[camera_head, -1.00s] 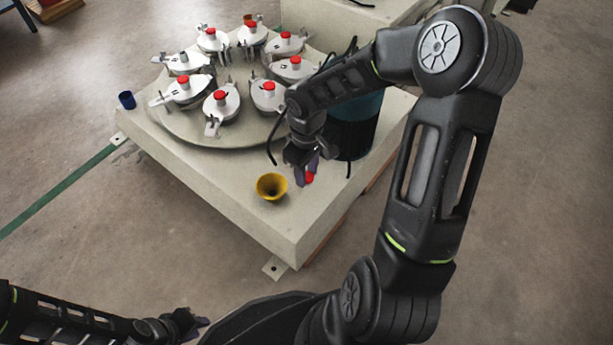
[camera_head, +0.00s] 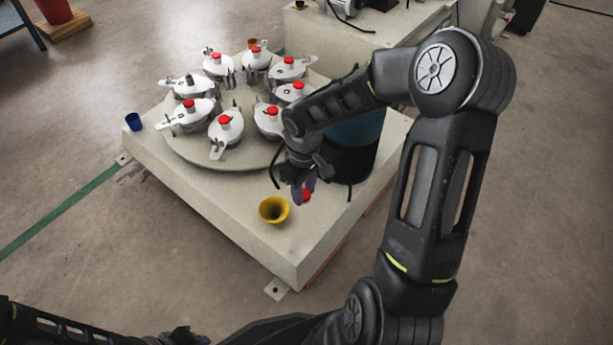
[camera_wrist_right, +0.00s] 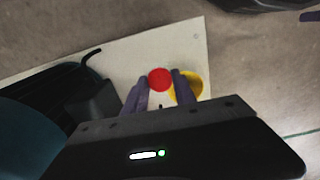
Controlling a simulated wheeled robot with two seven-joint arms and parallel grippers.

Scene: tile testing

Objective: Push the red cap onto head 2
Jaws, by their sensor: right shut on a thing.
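My right gripper (camera_head: 301,186) is shut on the red cap (camera_head: 307,196), just right of the yellow funnel. The right wrist view shows the red cap (camera_wrist_right: 160,79) between my two fingers (camera_wrist_right: 158,93). White heads stand in a ring on the round plate (camera_head: 185,152). Most have red tops; the head at the left rear (camera_head: 186,82) shows a bare grey top. I cannot read any head numbers. My left gripper (camera_head: 186,337) is at the bottom edge, small and partly cut off, and its fingers are unclear.
A yellow funnel-shaped cup (camera_head: 274,210) stands near the front corner of the pale slab (camera_head: 255,240). A blue cup (camera_head: 133,121) stands at the slab's left corner. A dark teal drum (camera_head: 352,145) is right of the plate, behind my right forearm. The slab's front left is clear.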

